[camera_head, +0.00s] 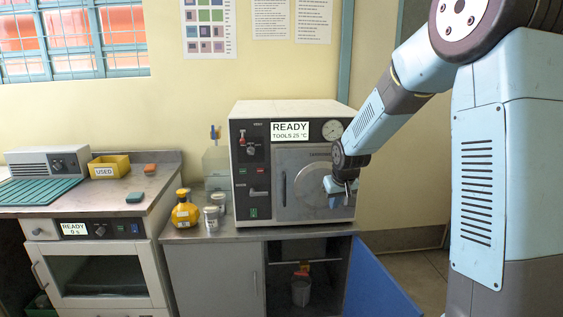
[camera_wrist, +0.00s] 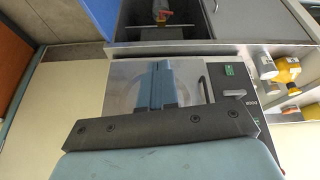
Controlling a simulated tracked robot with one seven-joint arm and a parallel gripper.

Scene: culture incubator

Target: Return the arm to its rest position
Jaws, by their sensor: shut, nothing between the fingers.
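My arm reaches in from the right in the head view. My gripper (camera_head: 346,192) hangs in front of the steel door (camera_head: 297,190) of the white and black machine labelled "READY TOOLS 25 °C" (camera_head: 290,112). That door looks closed. In the wrist view my gripper's blue fingers (camera_wrist: 162,72) are together with nothing between them, over the machine's steel front (camera_wrist: 125,82). Whether the fingers touch the door cannot be told.
A yellow flask (camera_head: 184,212) and metal jars (camera_head: 211,218) stand left of the machine. A yellow "USED" bin (camera_head: 108,167) sits on the left counter.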

